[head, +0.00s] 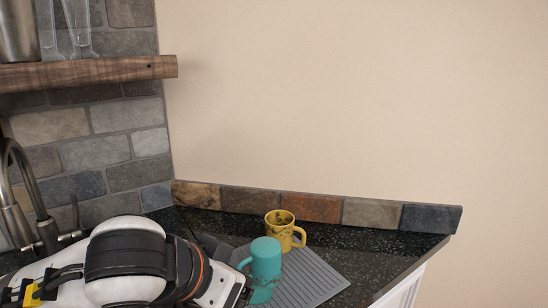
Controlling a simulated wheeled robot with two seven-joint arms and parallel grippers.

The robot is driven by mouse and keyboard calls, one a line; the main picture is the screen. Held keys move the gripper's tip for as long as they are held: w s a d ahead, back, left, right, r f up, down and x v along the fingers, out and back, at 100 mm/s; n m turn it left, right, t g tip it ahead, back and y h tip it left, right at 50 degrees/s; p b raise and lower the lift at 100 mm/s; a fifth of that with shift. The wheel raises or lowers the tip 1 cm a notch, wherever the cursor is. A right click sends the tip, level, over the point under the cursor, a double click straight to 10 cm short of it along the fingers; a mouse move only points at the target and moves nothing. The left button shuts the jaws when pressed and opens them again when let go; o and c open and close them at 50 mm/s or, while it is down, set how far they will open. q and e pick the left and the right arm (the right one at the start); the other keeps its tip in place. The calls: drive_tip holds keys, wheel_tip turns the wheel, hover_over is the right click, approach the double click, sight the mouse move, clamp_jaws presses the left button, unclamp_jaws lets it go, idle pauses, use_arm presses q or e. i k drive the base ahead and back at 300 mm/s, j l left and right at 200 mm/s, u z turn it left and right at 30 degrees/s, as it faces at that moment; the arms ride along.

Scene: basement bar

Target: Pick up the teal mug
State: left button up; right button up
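The teal mug (266,258) stands on a grey ridged mat (316,281) on the counter. Its top looks closed and plain, so it seems to be upside down, and its handle points left. My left arm comes in from the lower left, and its gripper (245,296) is at the bottom, just left of and in front of the mug. The fingers are too small and partly hidden, so I cannot tell their opening. A smaller teal patch (262,293) shows below the mug; I cannot tell what it is. My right gripper is out of view.
A yellow mug (280,231) with dark marks stands just behind the teal mug, handle right. A metal faucet (22,190) is at the left. A wooden shelf (90,72) with glasses hangs above. The dark counter (385,255) is clear at the right.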

sight(259, 264)
drive_tip(key=k, duration=1.2)
